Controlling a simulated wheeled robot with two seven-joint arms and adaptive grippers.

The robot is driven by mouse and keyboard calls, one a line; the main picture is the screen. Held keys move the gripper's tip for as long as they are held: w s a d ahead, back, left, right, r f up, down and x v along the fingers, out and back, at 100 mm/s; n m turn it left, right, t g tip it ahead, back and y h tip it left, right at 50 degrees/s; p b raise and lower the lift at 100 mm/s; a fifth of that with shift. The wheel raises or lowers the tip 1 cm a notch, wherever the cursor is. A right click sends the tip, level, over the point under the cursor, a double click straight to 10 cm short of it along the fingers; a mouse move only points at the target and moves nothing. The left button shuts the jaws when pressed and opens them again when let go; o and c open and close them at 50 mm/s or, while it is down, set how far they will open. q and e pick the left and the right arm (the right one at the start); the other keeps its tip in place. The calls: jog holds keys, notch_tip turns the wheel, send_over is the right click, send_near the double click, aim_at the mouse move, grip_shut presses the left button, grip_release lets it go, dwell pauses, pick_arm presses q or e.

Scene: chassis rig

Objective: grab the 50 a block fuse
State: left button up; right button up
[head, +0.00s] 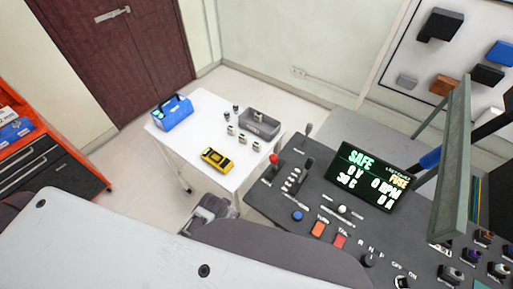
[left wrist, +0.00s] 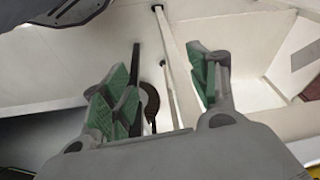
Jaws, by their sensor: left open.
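Several small block-like parts stand on a white table in the head view. A grey part of my left arm shows near the table's front edge. My right gripper is not visible.
The white table (head: 200,115) also holds a blue case (head: 173,113) and a yellow meter (head: 217,159). A dark control console (head: 290,205) with a lit SAFE display (head: 366,178) adjoins it on the right. An orange drawer cabinet (head: 50,165) stands left.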

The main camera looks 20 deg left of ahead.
pick_arm(q)
jog(key=shift+w+r+b+v, duration=0.35)
jog(key=shift+w+v, duration=0.85)
jog(key=shift+v, duration=3.75)
jog(key=shift+w+r+b+v, duration=0.3)
jog(key=shift+w+v, duration=0.9)
jog(key=shift+v, duration=3.75)
jog(key=w+d+f+t+h, duration=0.1)
jog(key=w+d+t, duration=0.1)
jog(key=w+t, duration=0.7)
jog(key=shift+w+d+t+h, duration=0.3)
jog(key=shift+w+t+h, duration=0.1)
jog(key=shift+w, duration=3.35)
send_near(257, 144)
jog(key=shift+x, duration=2.05)
jog(key=shift+a, duration=0.1)
